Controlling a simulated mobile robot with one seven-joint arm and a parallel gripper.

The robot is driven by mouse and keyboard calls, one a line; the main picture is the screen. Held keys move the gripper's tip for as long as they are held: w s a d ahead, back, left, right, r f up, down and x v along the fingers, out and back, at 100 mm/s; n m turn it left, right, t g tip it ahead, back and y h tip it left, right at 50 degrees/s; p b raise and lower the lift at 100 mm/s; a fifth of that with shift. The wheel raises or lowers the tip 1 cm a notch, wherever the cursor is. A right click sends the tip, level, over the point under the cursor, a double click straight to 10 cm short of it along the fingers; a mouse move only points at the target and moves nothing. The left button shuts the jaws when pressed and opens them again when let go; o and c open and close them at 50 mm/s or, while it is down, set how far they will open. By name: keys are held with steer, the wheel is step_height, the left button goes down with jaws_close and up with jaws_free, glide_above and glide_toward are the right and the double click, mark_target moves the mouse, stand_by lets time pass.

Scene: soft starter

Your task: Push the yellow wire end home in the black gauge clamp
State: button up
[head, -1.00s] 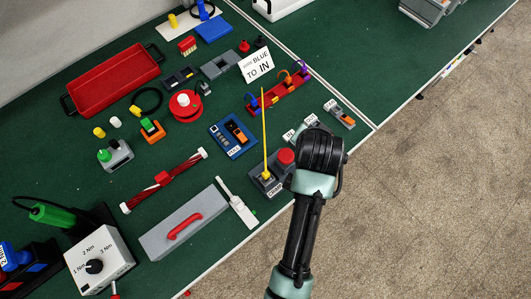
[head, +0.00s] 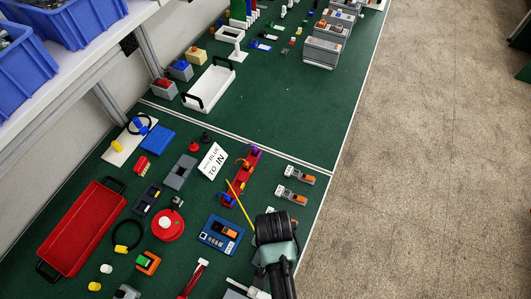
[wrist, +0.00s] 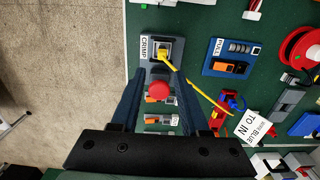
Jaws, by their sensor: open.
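The yellow wire (head: 240,203) rises at a slant beside my arm in the head view. In the wrist view the yellow wire (wrist: 199,89) runs from the grey CRIMP block (wrist: 149,71) down to the right. The blue PULL plate (wrist: 216,58) carries a black block with an orange part (wrist: 229,68) and a ribbed grey-black piece (wrist: 240,46); I cannot tell which is the gauge clamp. The plate also shows in the head view (head: 207,239). The head view hides the gripper.
A red and purple rack (head: 243,178) and a white sign (head: 213,160) stand beyond the plate. A red reel (head: 168,225) lies to its left. Small grey-orange connectors (head: 290,195) lie near the table's right edge. Green table shows bare between them.

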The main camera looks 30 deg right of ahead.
step_height(320, 180, down, 7)
steer(key=b, duration=0.6)
steer(key=shift+w+a+b, duration=0.1)
steer(key=shift+b, duration=0.3)
steer(key=shift+w+f+b, duration=0.1)
steer(key=shift+f+b, duration=0.4)
steer(key=shift+f, duration=0.7)
jaws_close()
steer(key=shift+r, duration=0.2)
steer(key=shift+r+p, duration=0.35)
steer(key=shift+p, duration=0.25)
steer(key=shift+r+p, duration=1.5)
steer(key=shift+p, duration=0.15)
